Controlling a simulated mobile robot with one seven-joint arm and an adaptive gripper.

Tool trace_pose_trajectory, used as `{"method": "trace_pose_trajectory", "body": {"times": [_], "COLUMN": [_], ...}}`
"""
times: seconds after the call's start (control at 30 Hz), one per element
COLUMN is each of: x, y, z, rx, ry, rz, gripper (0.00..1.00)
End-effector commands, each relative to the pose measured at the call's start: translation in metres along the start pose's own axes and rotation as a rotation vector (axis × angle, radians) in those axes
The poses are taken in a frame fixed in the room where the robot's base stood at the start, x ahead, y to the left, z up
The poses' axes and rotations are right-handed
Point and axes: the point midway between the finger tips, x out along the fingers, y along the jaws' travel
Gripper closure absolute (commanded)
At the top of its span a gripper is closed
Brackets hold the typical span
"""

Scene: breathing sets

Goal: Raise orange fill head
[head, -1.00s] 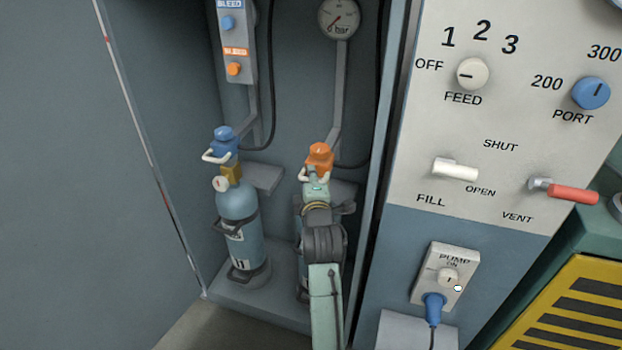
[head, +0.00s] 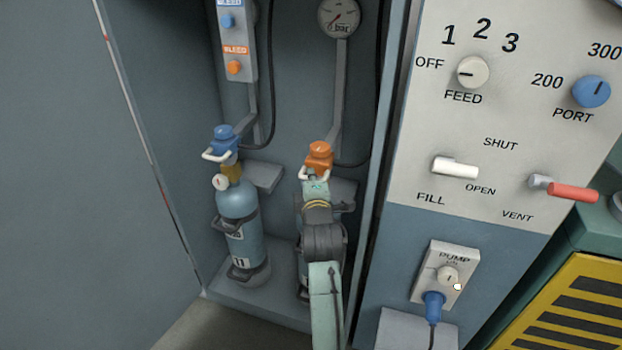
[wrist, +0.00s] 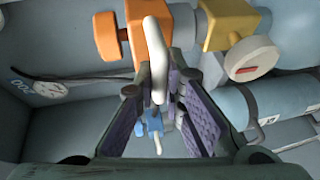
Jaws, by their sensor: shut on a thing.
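The orange fill head (head: 319,156) is in the cabinet, at the upper end of the right cylinder (head: 302,285), which is mostly hidden by my arm. In the wrist view the orange fill head (wrist: 150,42) is at the top, with its white handle (wrist: 158,60) reaching down between my fingers. My gripper (head: 316,186) is just below the head, shut on that white handle. A yellow valve block (wrist: 225,25) with a small gauge is to the right in the wrist view. I cannot tell whether the head touches that valve.
A blue fill head (head: 222,138) sits above the left cylinder (head: 240,225). A gauge (head: 339,17) and a bleed button panel (head: 236,45) are on the back wall. The cabinet's right edge (head: 385,170) and the control panel (head: 500,130) are close right of my arm.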

Motion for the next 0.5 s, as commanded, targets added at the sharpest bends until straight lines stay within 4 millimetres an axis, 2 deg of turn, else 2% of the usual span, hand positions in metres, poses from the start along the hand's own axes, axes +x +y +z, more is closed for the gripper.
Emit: {"method": "trace_pose_trajectory", "body": {"times": [0.37,0.47,0.5], "x": [0.0,-0.002,-0.004], "y": [0.0,0.013,0.022], "z": [0.0,-0.001,-0.002], "rx": [0.002,0.001,0.0], "ry": [0.0,0.001,0.002], "rz": [-0.002,-0.001,0.002], "gripper": [1.0,1.0,1.0]}}
